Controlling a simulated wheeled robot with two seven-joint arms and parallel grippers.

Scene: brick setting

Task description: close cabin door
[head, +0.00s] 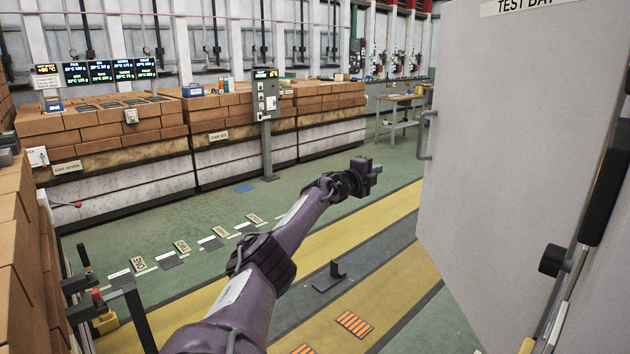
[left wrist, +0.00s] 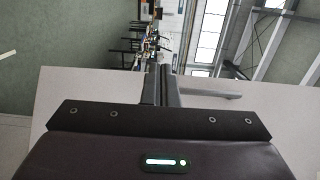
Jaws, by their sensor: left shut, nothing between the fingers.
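The cabin door (head: 510,130) is a large pale grey panel standing open on the right of the head view. Its grey bar handle (head: 425,135) is on its left edge. My left gripper (head: 376,170) is shut and empty, left of the door and a little lower than the handle in the picture. In the left wrist view the shut fingers (left wrist: 160,85) point towards a pale panel (left wrist: 85,88), which looks like the door. A grey bar (left wrist: 210,88), probably the handle, shows beside the fingers. I cannot tell whether they touch anything. My right gripper is out of view.
A black knob (head: 553,261) and a dark vertical bar stand at the right edge. Brick-covered benches (head: 225,112) and a grey control post (head: 266,120) are at the back left. A small dark bracket (head: 330,276) sits on the striped floor. Floor left of the door is largely clear.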

